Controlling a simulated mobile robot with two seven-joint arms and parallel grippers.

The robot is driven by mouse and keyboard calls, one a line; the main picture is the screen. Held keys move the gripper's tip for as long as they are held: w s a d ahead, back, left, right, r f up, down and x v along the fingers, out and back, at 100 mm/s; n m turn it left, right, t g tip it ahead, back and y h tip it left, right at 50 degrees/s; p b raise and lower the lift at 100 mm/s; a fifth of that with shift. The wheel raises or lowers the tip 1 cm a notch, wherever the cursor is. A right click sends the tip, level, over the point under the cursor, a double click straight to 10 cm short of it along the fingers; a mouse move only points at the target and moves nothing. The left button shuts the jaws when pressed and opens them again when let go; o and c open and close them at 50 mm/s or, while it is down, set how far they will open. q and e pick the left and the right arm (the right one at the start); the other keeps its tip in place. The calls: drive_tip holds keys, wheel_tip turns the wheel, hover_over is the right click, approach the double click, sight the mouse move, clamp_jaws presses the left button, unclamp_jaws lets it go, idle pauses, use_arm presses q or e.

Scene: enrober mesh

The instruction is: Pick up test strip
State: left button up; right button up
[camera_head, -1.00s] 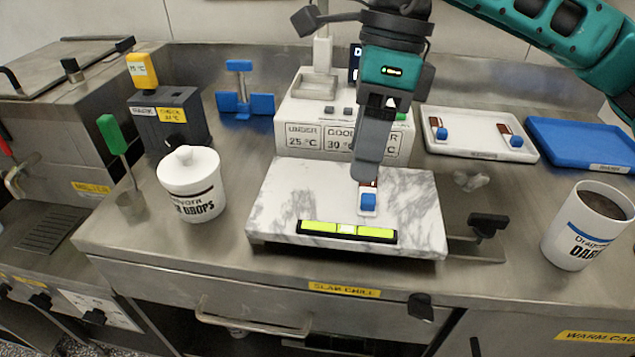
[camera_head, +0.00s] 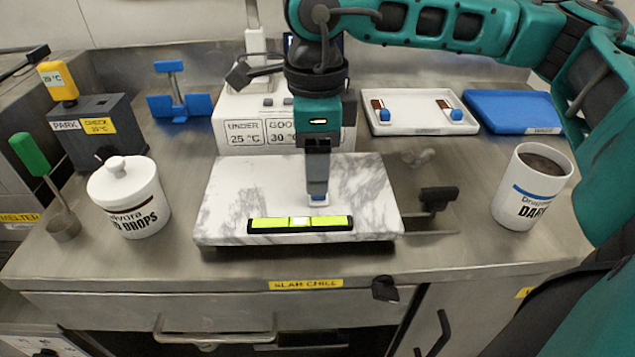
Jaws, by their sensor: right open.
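My right gripper (camera_head: 317,192) is open, pointing straight down over the strip. Two more strips with blue blocks, one at the left (camera_head: 384,114) and one at the right (camera_head: 455,114), lie in a white tray (camera_head: 420,128). My left gripper is out of view.
A white scale-like device (camera_head: 232,108) stands behind the slab. A white lidded jar (camera_head: 130,200) is at left, and a mug of dark contents (camera_head: 530,190) at right. A blue tray (camera_head: 515,110) lies at back right. A black knob (camera_head: 436,198) sits beside the slab.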

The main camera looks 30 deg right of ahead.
wheel_tip(320, 180, down, 3)
drive_tip(key=shift+a+f, duration=0.1)
drive_tip(key=shift+c, duration=0.2)
clamp_jaws()
idle(0.4)
